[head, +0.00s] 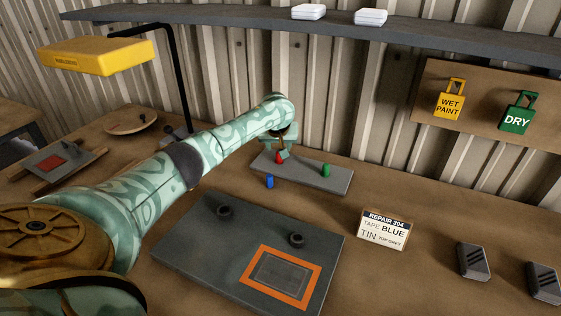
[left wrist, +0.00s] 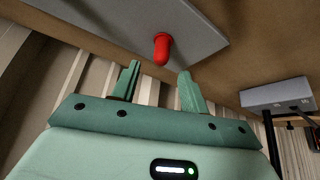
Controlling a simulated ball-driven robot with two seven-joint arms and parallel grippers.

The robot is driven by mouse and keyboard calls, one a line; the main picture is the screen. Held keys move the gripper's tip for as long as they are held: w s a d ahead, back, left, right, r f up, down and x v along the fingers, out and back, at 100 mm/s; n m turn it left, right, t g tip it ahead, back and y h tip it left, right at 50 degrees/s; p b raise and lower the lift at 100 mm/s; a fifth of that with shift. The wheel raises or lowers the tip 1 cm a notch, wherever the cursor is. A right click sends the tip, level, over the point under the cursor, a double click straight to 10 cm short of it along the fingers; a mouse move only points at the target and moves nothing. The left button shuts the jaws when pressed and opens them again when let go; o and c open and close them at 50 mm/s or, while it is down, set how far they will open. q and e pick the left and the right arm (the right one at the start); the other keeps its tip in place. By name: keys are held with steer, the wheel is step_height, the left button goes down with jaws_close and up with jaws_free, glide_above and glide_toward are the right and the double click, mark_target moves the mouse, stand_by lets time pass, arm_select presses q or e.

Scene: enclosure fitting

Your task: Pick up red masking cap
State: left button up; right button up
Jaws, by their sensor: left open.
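The red masking cap (head: 278,157) stands on a small grey plate (head: 312,180) towards the back of the bench. My left gripper (head: 281,153) is at the cap, partly covering it in the head view. In the left wrist view the red cap (left wrist: 162,48) sits just beyond and between the two green fingertips (left wrist: 158,76), which are open and apart from it. A green cap (head: 326,170) stands on the same plate to the right. A blue cap (head: 269,181) stands at the plate's front left edge. My right gripper is not in view.
A dark panel (head: 190,246) with two black knobs and an orange-framed area lies in front. A repair card (head: 383,230) stands to its right, with two grey blocks (head: 473,261) further right. A yellow lamp (head: 95,56) overhangs the left. A shelf (head: 230,13) runs along the back wall.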

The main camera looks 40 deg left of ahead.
arm_select(q)
steer(key=b+x, duration=0.1)
steer(key=x, duration=0.1)
steer(key=b+x, duration=0.2)
steer(key=shift+d+f, duration=0.1)
steer(key=shift+f, duration=0.35)
steer(key=shift+w+f+b, duration=0.15)
steer(key=shift+f+b, duration=0.05)
steer(key=shift+b, duration=0.15)
steer(key=shift+r, duration=0.3)
jaws_close()
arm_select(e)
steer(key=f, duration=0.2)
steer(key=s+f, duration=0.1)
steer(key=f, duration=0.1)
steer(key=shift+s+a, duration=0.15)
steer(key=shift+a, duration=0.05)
